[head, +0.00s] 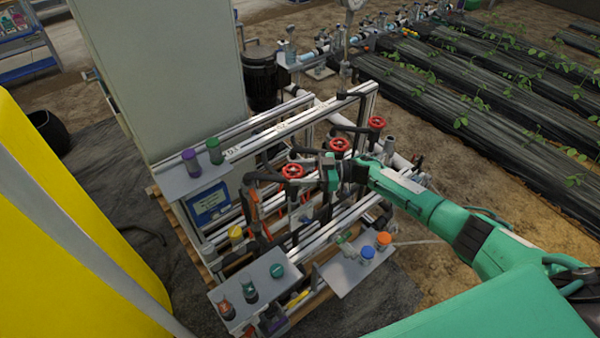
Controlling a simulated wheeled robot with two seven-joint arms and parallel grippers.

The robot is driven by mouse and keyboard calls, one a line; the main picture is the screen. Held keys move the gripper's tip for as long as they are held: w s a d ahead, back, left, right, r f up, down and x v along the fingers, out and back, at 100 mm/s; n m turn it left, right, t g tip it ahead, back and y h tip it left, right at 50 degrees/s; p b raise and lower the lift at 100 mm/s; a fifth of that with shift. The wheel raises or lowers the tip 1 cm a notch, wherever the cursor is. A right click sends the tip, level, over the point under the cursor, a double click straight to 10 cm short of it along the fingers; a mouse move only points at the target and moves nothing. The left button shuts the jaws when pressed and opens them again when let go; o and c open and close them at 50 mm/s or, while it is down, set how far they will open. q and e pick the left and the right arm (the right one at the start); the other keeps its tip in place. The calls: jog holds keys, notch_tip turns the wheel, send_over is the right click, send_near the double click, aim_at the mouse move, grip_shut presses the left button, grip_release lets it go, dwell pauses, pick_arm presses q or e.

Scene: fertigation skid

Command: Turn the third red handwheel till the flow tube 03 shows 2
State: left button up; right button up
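Three red handwheels sit in a slanting row on the skid frame: a near-left one (292,171), a middle one (340,145) and a far-right one (377,122). No number is readable on them, so I cannot tell which is the third. My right gripper (328,174) comes in from the right, just below the middle handwheel and to the right of the near-left one. Its fingers are small and dark against the pipes; I cannot tell whether they touch anything or are open. Flow tube 03 and its reading cannot be made out. My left gripper is out of view.
Shelves on the skid hold purple and green capped containers (191,163), dark bottles (249,292) and blue and orange capped ones (383,240). A pale cabinet (165,75) stands behind. A large yellow body (60,200) fills the left. Planted rows lie right.

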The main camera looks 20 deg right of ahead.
jog(key=o, duration=0.4)
jog(key=shift+s+d, duration=0.1)
jog(key=shift+d, duration=0.3)
jog(key=b+v, duration=0.4)
jog(key=v, duration=0.9)
dwell(0.4)
